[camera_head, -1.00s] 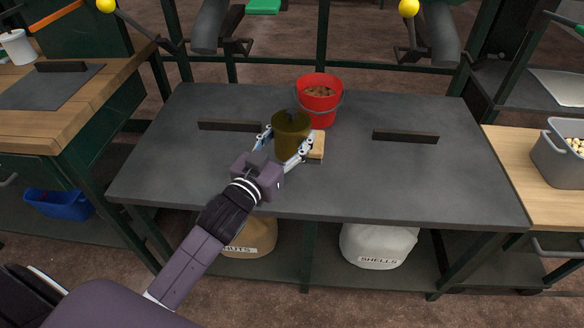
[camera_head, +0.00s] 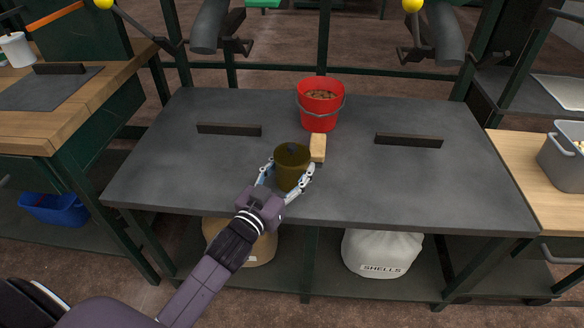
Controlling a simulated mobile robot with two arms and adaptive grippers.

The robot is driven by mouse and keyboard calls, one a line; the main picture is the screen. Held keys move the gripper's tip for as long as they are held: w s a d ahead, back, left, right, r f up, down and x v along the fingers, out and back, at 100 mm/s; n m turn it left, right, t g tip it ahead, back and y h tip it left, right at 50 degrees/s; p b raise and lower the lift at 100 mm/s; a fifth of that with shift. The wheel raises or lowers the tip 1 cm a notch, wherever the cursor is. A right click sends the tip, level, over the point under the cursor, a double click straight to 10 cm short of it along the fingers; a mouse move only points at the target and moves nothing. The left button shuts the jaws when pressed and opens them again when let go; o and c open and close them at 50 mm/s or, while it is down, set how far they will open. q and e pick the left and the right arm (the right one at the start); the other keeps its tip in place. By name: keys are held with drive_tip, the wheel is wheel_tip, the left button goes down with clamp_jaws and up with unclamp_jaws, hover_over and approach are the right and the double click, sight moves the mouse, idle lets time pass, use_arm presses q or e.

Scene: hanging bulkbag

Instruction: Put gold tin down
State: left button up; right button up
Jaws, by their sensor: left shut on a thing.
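The gold tin (camera_head: 292,165) is a dark golden cylinder near the middle of the grey tabletop (camera_head: 400,185), towards its front. My left gripper (camera_head: 287,178) is shut around the tin, with a finger on each side. The tin is upright; whether its base touches the tabletop I cannot tell. My right gripper is not in view.
A red bucket (camera_head: 319,112) with brown contents stands behind the tin. A small wooden block (camera_head: 318,148) lies just right of the tin. Dark bars (camera_head: 228,129) and (camera_head: 408,140) lie at left and right. The tabletop front right is clear.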

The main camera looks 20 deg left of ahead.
use_arm(q)
drive_tip(key=o, duration=1.8)
drive_tip(key=shift+f, duration=0.1)
drive_tip(key=shift+c, duration=0.2)
